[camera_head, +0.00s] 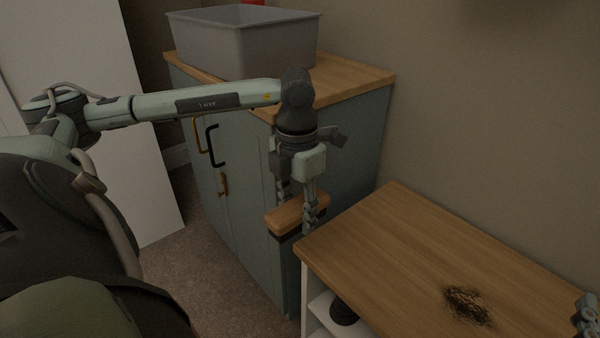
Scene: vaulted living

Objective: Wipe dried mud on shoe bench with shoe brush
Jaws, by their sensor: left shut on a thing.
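The shoe brush (285,218) has a light wooden back and dark bristles facing down. My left gripper (298,205) points down and is shut on it, holding it in the air beside the shoe bench's far left corner. The shoe bench (390,235) has a wooden top and white sides. The dried mud (467,305) is a dark, streaky patch on the bench top, toward the right and apart from the brush. Part of my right gripper (587,318) shows at the lower right edge; its fingertips are mostly cut off.
A blue-grey cabinet (245,185) with a wooden top stands behind the bench's left end. A grey bin (245,45) sits on it with something red (253,2) behind its rim. A dark object (343,312) stands on the bench's lower shelf. The bench top's middle is clear.

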